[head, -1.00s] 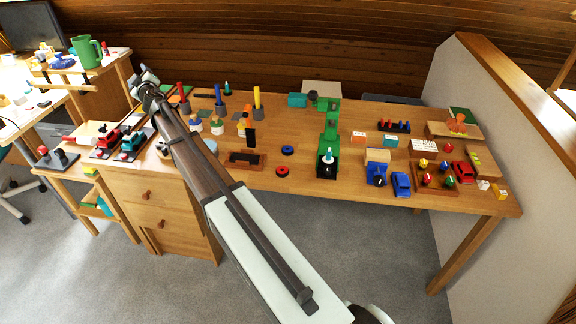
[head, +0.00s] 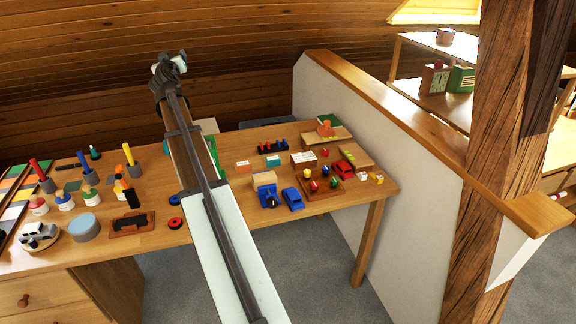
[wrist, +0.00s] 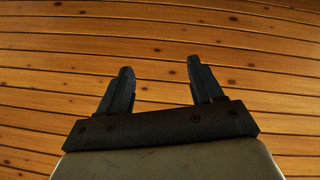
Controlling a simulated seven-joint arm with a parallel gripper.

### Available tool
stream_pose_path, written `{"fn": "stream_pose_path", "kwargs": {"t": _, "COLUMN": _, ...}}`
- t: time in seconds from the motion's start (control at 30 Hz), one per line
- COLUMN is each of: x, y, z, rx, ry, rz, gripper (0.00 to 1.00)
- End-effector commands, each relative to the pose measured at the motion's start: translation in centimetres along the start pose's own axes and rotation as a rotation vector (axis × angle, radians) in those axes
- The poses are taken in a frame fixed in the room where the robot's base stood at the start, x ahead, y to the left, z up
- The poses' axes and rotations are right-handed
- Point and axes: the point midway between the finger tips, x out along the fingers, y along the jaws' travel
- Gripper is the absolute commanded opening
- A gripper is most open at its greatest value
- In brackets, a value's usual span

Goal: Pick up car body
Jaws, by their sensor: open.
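Several car-shaped toys are on the wooden table, and I cannot tell which is the task's car body. A blue car body (head: 292,199) lies near the front edge, right of my arm. A red car body (head: 343,171) is further right, beside a wooden tray of coloured pegs. A silver-grey car (head: 40,232) sits on a round wooden plate at the left. My gripper (head: 168,62) is raised high above the table's back, against the plank wall. In the wrist view my gripper (wrist: 160,68) has its fingers apart, with only planks beyond and nothing between them.
A blue truck with a wooden block (head: 265,188) stands left of the blue car. The peg tray (head: 322,183) is close on its right. A grey partition (head: 345,115) and a timber post (head: 490,190) bound the right side. My arm hides part of the table's middle.

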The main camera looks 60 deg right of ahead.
Motion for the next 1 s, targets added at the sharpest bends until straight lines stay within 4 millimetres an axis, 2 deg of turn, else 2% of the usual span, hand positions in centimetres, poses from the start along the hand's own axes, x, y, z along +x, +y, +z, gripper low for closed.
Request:
{"fn": "stream_pose_path", "kwargs": {"t": 0.03, "x": -0.7, "y": 3.1, "z": 2.8, "rx": -0.007, "ry": -0.066, "rz": 0.038, "gripper": 0.66}}
{"fn": "stream_pose_path", "kwargs": {"t": 0.2, "x": -3.1, "y": 11.4, "z": 11.6, "rx": -0.023, "ry": -0.306, "rz": 0.122, "gripper": 0.66}}
{"fn": "stream_pose_path", "kwargs": {"t": 0.37, "x": -7.0, "y": 17.7, "z": 19.1, "rx": -0.025, "ry": -0.532, "rz": 0.147, "gripper": 0.66}}
{"fn": "stream_pose_path", "kwargs": {"t": 0.5, "x": -11.6, "y": 21.9, "z": 25.2, "rx": -0.012, "ry": -0.725, "rz": 0.123, "gripper": 0.66}}
{"fn": "stream_pose_path", "kwargs": {"t": 0.7, "x": -19.1, "y": 25.8, "z": 32.2, "rx": 0.028, "ry": -0.965, "rz": 0.019, "gripper": 0.66}}
{"fn": "stream_pose_path", "kwargs": {"t": 0.8, "x": -23.0, "y": 26.9, "z": 34.7, "rx": 0.057, "ry": -1.059, "rz": -0.058, "gripper": 0.66}}
{"fn": "stream_pose_path", "kwargs": {"t": 0.9, "x": -26.2, "y": 27.4, "z": 36.5, "rx": 0.085, "ry": -1.127, "rz": -0.137, "gripper": 0.66}}
{"fn": "stream_pose_path", "kwargs": {"t": 1.0, "x": -28.7, "y": 27.6, "z": 37.6, "rx": 0.107, "ry": -1.169, "rz": -0.206, "gripper": 0.66}}
